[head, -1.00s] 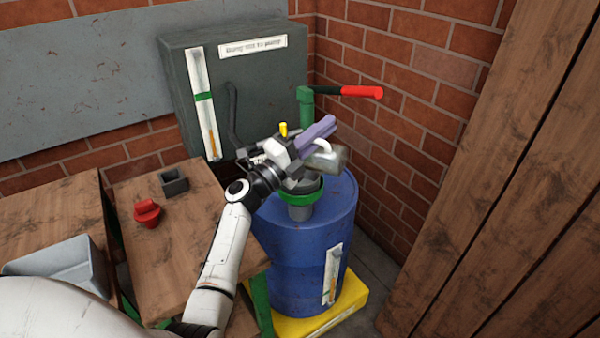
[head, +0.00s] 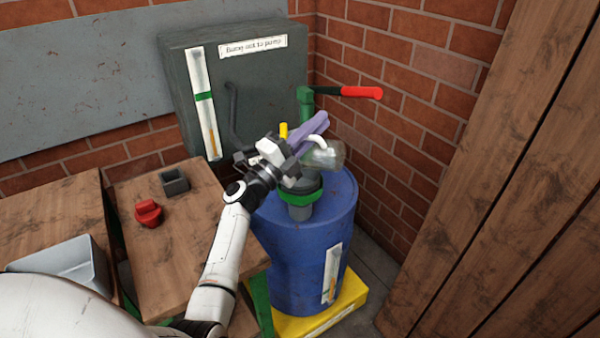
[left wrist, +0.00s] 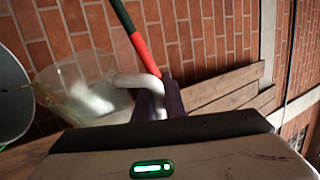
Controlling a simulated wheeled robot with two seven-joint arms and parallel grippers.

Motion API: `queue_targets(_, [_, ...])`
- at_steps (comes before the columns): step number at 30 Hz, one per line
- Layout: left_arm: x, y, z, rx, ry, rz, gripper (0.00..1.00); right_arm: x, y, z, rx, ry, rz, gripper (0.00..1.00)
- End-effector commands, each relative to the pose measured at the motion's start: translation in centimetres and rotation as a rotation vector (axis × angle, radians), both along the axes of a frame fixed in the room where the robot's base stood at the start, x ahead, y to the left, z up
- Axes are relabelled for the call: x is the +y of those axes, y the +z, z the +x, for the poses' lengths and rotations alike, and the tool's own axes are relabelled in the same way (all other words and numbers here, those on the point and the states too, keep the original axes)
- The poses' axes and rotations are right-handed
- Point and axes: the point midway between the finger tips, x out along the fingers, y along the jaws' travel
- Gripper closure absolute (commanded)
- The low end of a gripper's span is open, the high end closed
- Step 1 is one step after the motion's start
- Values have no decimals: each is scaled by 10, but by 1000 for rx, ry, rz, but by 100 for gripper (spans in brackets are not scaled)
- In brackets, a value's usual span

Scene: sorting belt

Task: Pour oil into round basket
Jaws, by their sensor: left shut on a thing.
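My left gripper (head: 310,136) has purple fingers and is shut on the pale handle of a clear jug (head: 327,155). The jug is held above the blue barrel and looks tilted, but its exact tilt is hard to judge. The round basket (head: 301,198), dark with a green rim, sits on top of the barrel, just below and left of the jug. In the left wrist view the jug (left wrist: 72,95) is see-through with a pale, blurred patch inside; I cannot tell how much oil it holds. No pouring stream is visible. My right gripper is not in view.
The blue barrel (head: 300,250) stands on a yellow base (head: 345,300). A green pump with a red handle (head: 361,92) rises behind it. A wooden table (head: 180,240) at left holds a red part (head: 148,213) and a small dark box (head: 174,182). Brick wall and planks close the right.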

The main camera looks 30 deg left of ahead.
Motion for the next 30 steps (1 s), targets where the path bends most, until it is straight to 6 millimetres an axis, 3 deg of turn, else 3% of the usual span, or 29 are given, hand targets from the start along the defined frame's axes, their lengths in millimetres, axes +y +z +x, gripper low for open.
queue_targets(17, [42,10,-5,-42,1,-312,100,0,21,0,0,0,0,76])
queue_targets(30, [73,3,-10,-76,0,-540,100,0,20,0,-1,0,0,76])
